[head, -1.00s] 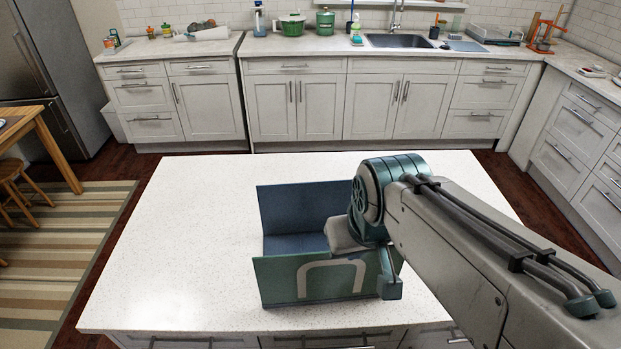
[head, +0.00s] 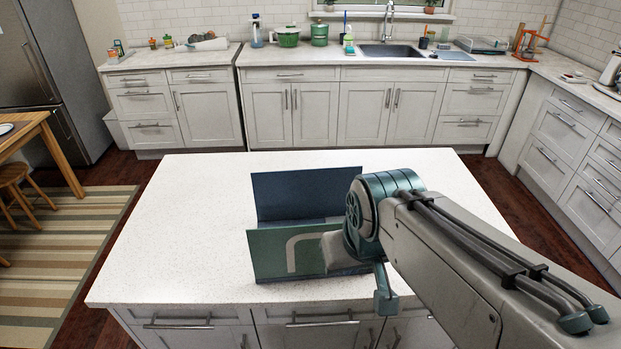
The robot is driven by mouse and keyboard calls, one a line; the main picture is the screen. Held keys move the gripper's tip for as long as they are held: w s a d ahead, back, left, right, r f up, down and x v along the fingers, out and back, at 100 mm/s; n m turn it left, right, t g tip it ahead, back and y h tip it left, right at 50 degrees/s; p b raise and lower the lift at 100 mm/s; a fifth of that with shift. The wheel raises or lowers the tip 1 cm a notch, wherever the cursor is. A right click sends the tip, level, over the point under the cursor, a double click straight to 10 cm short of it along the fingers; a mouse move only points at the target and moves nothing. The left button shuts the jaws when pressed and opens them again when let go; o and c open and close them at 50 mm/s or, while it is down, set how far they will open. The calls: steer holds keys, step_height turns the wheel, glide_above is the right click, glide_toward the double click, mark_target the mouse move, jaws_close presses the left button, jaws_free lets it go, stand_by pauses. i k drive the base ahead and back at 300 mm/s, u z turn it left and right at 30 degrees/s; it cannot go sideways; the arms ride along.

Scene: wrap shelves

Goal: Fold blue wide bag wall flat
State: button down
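The blue wide bag (head: 272,254) lies on the white island countertop (head: 180,230). Its near wall is green-blue with a pale handle shape and stands up, leaning slightly. Its far wall (head: 300,192) is dark blue and also stands up. A low blue floor shows between the walls. My arm comes in from the right and covers the bag's right end.
The countertop is clear to the left of the bag and behind it. Its front edge lies just in front of the bag, above drawers (head: 190,335). The back counter with a sink (head: 392,50) is well away.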

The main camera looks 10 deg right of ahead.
mark_target(286, 194)
steer(key=k, duration=0.65)
steer(key=u, duration=0.95)
steer(key=i, duration=0.75)
steer(key=z, duration=1.2)
steer(key=i, duration=0.5)
steer(key=z, duration=0.1)
